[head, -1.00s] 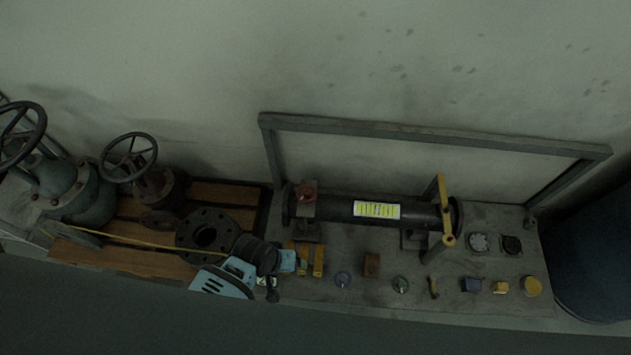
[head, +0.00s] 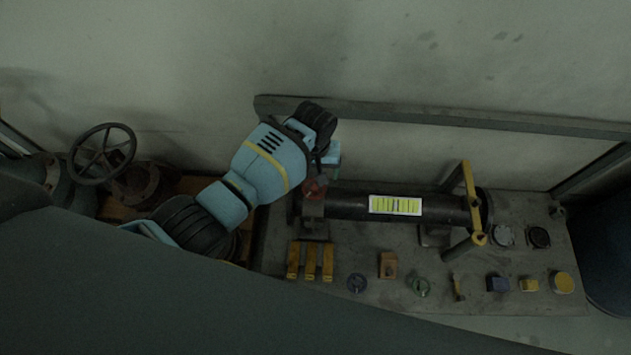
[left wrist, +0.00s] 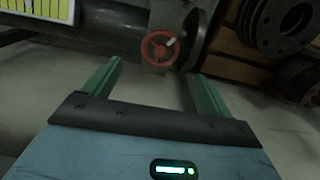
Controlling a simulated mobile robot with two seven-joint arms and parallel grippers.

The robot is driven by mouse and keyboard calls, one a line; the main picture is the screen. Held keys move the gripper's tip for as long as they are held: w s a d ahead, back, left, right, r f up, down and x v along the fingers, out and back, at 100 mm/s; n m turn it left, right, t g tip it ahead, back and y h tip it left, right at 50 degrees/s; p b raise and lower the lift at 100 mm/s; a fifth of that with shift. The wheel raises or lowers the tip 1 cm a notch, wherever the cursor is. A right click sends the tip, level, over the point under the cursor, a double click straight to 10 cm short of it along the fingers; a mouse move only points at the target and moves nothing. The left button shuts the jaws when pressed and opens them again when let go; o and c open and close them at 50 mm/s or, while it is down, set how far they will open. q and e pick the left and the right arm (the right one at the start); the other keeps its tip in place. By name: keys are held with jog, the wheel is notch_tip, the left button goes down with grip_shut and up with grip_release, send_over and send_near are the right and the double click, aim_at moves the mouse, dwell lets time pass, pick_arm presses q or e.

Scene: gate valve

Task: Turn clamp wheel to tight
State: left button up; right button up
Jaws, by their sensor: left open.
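The clamp wheel (left wrist: 159,47) is a small red spoked handwheel at the left end of the dark pipe (head: 350,204). In the head view its red part (head: 315,186) shows just below my gripper, partly covered. My left gripper (head: 331,156) is above the wheel. In the left wrist view my left gripper (left wrist: 157,72) has its two green fingers spread apart and empty. The wheel sits beyond the fingertips, between them, with no contact visible. My right gripper is in neither view.
A yellow handle clamp (head: 470,200) stands at the pipe's right end. Several small parts, including a brown block (head: 388,265), lie along the bench front (head: 330,289). A grey frame (head: 450,119) rises behind the pipe. A larger handwheel valve (head: 102,154) stands at left.

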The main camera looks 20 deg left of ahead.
aim_at(315, 188)
pick_arm(q)
notch_tip(315, 188, down, 8)
jog(key=b, duration=0.3)
jog(key=shift+r+b, duration=0.1)
jog(key=shift+b, duration=0.3)
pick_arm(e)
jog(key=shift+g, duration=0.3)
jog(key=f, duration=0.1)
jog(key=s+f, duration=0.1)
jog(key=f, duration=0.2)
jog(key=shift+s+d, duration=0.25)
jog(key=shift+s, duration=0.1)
pick_arm(q)
jog(key=shift+c, duration=0.6)
jog(key=c, duration=0.8)
jog(key=shift+c, duration=0.2)
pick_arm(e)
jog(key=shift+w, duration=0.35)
